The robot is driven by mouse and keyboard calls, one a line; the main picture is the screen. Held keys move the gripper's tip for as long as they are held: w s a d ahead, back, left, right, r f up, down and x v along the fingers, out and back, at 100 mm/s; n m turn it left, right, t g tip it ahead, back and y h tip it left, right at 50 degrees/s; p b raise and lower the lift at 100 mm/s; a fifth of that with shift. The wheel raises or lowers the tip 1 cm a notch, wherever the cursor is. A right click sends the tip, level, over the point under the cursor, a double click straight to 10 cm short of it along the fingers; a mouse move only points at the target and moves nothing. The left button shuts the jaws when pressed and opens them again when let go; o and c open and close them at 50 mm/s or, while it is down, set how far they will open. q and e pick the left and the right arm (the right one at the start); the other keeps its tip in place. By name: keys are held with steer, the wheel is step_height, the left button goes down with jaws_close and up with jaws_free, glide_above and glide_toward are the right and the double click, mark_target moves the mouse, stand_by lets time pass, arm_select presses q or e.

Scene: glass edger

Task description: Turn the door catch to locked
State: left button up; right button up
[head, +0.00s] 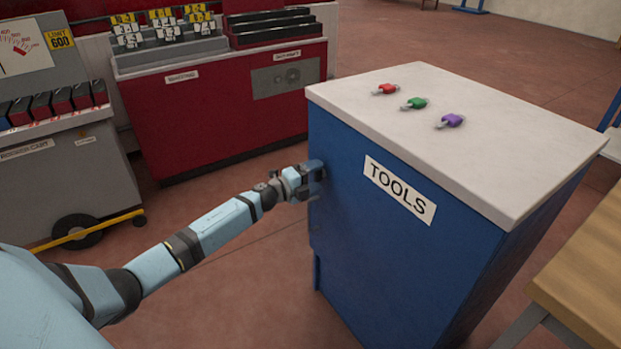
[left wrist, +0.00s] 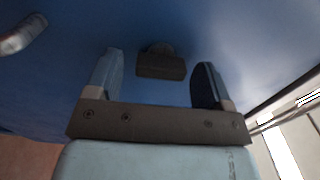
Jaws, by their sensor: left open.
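The blue tool cabinet (head: 375,255) has a TOOLS label and a pale top. My left gripper (head: 316,172) is at the upper left part of its front face. In the left wrist view my left gripper (left wrist: 158,78) is open, one finger on each side of a dark door catch (left wrist: 160,66) on the blue face. The catch's bar lies crosswise between the fingers, with a gap to each. In the head view my gripper hides the catch. I cannot read any lock marking. My right gripper is not in view.
A metal handle (left wrist: 22,35) is on the blue face at the left of the left wrist view. Red, green and purple keys (head: 449,121) lie on the cabinet top. A wooden table (head: 585,270) stands close at right. A grey cart (head: 50,180) and a red cabinet (head: 225,115) stand behind.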

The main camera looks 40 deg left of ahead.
arm_select(q)
steer(key=p+v, duration=0.1)
steer(key=v, duration=1.3)
steer(key=shift+p, duration=0.35)
